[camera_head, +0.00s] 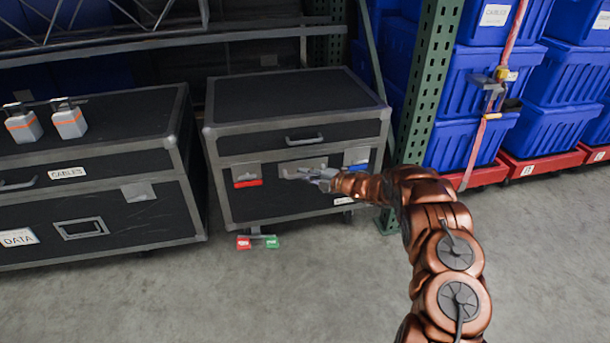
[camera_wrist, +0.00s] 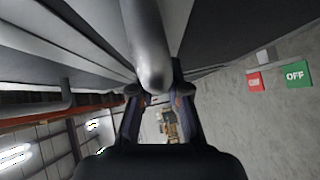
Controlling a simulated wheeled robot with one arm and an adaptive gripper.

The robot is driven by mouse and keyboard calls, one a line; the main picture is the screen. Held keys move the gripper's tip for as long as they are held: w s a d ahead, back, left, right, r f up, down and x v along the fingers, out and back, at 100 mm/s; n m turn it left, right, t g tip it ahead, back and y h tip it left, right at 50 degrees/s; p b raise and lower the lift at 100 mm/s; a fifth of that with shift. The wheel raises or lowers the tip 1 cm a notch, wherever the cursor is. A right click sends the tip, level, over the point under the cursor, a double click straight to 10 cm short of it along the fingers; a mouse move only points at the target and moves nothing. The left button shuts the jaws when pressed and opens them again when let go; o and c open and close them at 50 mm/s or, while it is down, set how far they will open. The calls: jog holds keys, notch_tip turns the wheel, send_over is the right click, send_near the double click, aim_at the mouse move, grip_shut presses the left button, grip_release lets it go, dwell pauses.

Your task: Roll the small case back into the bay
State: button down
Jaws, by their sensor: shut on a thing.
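The small case (camera_head: 290,95) is black with grey edges and stands on the floor between a larger black case and a green rack post. Its front shows a bare upper handle (camera_head: 304,140), a red latch (camera_head: 247,183) and a blue latch (camera_head: 357,168). My gripper (camera_head: 318,180) is at the lower front, shut on the case's grey handle. In the wrist view this handle (camera_wrist: 150,60) is a thick rounded bar between the fingers (camera_wrist: 158,98). A pedal with a red tag (camera_head: 243,243) and a green tag (camera_head: 272,241) sticks out low at the front.
The large case (camera_head: 110,165) stands close on the left with two grey-orange boxes (camera_head: 69,119) on top. The green post (camera_head: 421,90) is close on the right. Strapped blue totes (camera_head: 475,100) stand on red dollies beyond it. The floor (camera_head: 150,300) in front is clear.

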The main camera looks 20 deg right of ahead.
jog(key=shift+w+r, duration=0.1)
jog(key=shift+r, duration=0.05)
jog(key=c, duration=1.1)
grip_release()
jog(key=shift+c, duration=0.2)
jog(key=shift+d, duration=0.1)
jog(key=v, duration=1.2)
